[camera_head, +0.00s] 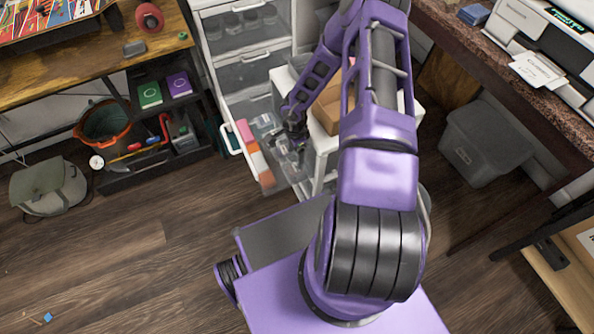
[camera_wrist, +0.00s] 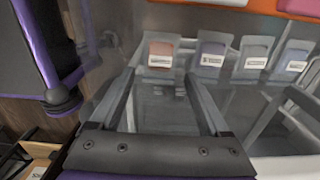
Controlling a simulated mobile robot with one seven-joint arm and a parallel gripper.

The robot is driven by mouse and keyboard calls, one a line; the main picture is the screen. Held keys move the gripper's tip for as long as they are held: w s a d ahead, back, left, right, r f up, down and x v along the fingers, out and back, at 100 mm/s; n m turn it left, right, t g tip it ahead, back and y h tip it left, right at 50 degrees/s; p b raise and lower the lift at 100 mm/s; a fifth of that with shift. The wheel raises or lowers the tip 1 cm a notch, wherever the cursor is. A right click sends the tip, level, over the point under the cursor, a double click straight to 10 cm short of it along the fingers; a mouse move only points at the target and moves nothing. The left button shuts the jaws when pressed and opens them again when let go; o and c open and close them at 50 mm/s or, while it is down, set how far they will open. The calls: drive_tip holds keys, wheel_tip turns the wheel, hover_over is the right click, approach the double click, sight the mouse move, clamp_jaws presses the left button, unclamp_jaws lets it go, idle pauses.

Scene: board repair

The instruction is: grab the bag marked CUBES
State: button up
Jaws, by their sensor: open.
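Several small bags with white labels stand in a row in an open clear drawer (camera_head: 298,184). In the wrist view they are an orange-brown bag (camera_wrist: 160,48), a blue-purple bag (camera_wrist: 209,47), a greyer bag (camera_wrist: 254,52) and another bluish bag (camera_wrist: 292,56) at the right. The label print is too small to read, so I cannot tell which is marked CUBES. My gripper (camera_head: 297,138) is over the drawer; in the wrist view its fingers (camera_wrist: 163,76) are apart, with nothing between them. The orange-brown bag is just beyond the fingertips.
The drawer belongs to a white cabinet (camera_head: 212,62) with more clear drawers above. A white stand with a cardboard box (camera_head: 327,108) is right beside the open drawer. A workbench (camera_head: 60,75) is at left, and a grey bin (camera_head: 486,140) at right. Floor at lower left is mostly clear.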

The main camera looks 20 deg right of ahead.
wheel_tip(320, 180, down, 8)
drive_tip(key=shift+r+b, duration=0.25)
drive_tip(key=shift+b, duration=0.55)
drive_tip(key=shift+c, duration=0.2)
drive_tip(key=c, duration=1)
